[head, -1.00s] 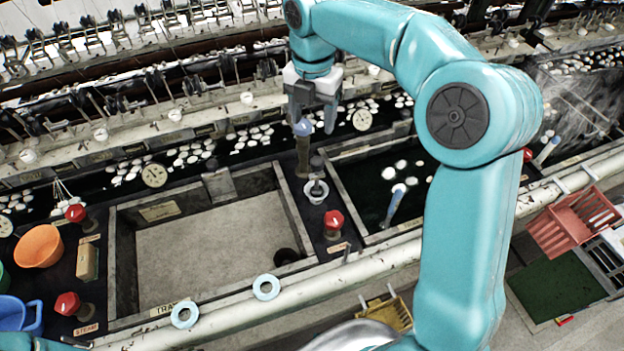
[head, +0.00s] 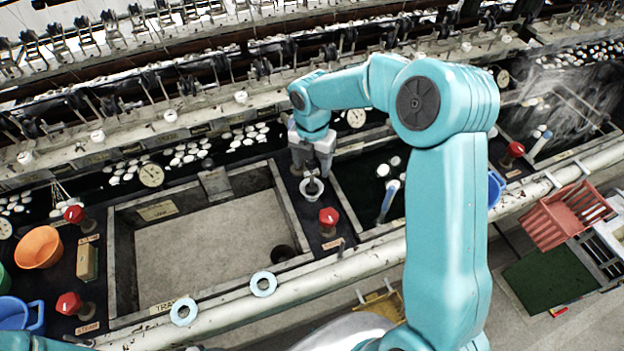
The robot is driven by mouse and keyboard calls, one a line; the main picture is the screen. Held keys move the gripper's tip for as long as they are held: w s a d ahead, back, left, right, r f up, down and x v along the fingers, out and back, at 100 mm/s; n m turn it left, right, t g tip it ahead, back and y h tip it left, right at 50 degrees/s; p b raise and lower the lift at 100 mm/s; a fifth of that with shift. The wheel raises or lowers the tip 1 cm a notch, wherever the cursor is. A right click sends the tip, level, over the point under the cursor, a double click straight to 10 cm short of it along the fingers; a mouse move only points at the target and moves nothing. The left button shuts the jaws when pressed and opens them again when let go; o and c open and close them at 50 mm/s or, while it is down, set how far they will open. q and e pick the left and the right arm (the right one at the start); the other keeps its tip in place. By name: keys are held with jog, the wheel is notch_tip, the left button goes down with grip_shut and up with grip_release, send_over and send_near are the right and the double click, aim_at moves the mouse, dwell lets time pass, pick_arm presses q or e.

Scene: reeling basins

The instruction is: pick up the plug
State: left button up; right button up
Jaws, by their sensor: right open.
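The plug (head: 312,187) is small and dark with an upright knob. It sits in a white round cup (head: 309,195) on the dark strip between the two basins. My right gripper (head: 312,171) points down directly above the plug, open, with its fingers at or just above the knob. I cannot tell whether they touch it. The gripper partly hides the top of the plug. My left gripper is not in view.
A red knob (head: 328,217) stands close in front of the cup. The empty grey basin (head: 210,240) with a dark drain hole (head: 284,253) lies to the left. A dark water basin (head: 358,180) with white cocoons lies to the right.

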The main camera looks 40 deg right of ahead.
jog(key=shift+s+a, duration=0.15)
jog(key=shift+s, duration=0.05)
jog(key=shift+a, duration=0.1)
jog(key=shift+c, duration=0.6)
jog(key=shift+w+f, duration=0.1)
jog(key=shift+w, duration=0.1)
jog(key=c, duration=0.9)
jog(key=shift+o, duration=0.2)
jog(key=shift+s, duration=0.1)
